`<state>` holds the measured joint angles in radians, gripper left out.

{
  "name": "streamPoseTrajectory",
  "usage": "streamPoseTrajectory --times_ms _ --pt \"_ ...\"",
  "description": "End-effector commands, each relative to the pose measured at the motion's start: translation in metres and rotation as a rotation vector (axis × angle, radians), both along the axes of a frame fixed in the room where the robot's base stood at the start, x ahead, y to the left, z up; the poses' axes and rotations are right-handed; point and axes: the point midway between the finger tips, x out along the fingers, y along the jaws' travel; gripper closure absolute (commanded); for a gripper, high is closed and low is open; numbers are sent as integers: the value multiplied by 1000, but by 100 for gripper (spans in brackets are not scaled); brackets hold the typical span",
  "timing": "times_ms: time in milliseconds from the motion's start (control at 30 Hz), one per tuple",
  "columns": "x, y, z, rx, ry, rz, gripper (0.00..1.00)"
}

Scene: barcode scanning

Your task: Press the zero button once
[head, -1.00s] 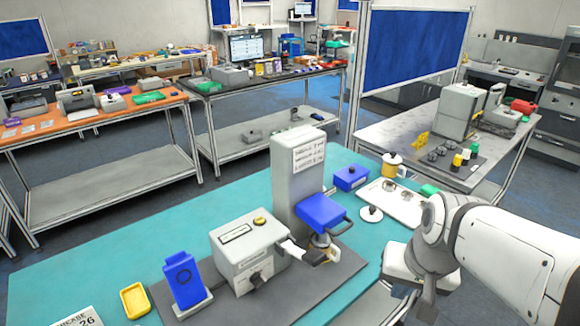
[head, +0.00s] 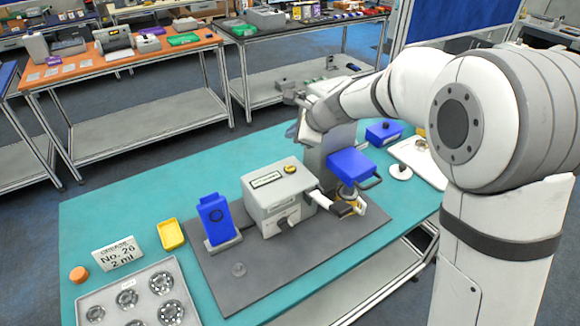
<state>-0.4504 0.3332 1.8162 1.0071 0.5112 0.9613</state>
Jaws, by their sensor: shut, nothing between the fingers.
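A light grey box device (head: 270,205) stands on the dark grey mat. Its top carries a small display (head: 266,180) and a round yellow button (head: 290,169); I cannot read a zero label on it. A dark knob (head: 281,222) is on the front face. My arm reaches in from the right, and my gripper (head: 292,131) is above and behind the box, beside the tall grey column. It is shut and empty, small in the view, and apart from the button.
The tall grey column (head: 328,150) with a blue head (head: 351,165) stands just right of the box. A blue upright unit (head: 216,218) and a yellow tray (head: 171,234) are left. A grey tray (head: 101,304) of metal rings is at front left.

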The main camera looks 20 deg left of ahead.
Motion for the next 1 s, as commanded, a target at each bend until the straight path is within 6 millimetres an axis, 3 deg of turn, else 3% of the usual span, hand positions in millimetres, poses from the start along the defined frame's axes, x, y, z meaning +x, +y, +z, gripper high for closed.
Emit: streamPoseTrajectory --times_ms 267,467,1000 --pt "0 -1 -1 -2 -1 2 100" --pt "-1 -1 -12 -2 -1 2 100" --pt "-1 0 -83 -3 -2 4 100"
